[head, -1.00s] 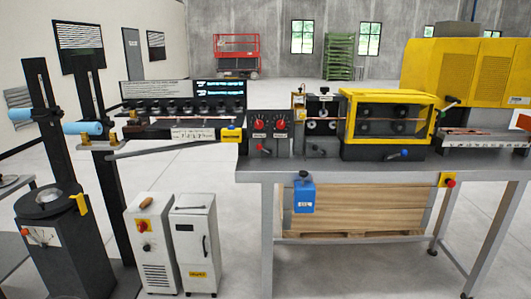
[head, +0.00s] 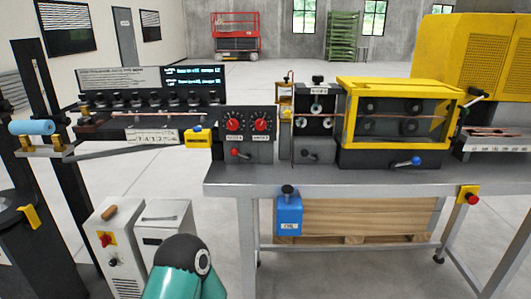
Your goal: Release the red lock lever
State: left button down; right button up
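A small red-tipped lever (head: 236,152) sticks out low on the front of a dark control box (head: 254,153) at the left end of the bench. Two larger red knobs sit above it, a left one (head: 233,125) and a right one (head: 262,126). The red lever appears to point left; I cannot tell its lock state. Neither gripper shows in the head view. A teal and black link of one of my arms rises at the bottom edge, left of the bench, well below the lever. Nothing touches the lever.
A yellow-framed roller unit (head: 398,83) with a blue-tipped lever (head: 416,160) stands to the right on the grey bench (head: 300,183). A blue box (head: 289,215) hangs at its front edge. White cabinets (head: 163,222) stand on the floor at left.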

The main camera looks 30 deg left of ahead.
aim_at(234, 152)
jog(key=u, duration=0.2)
jog(key=i, duration=0.95)
jog(key=u, duration=0.75)
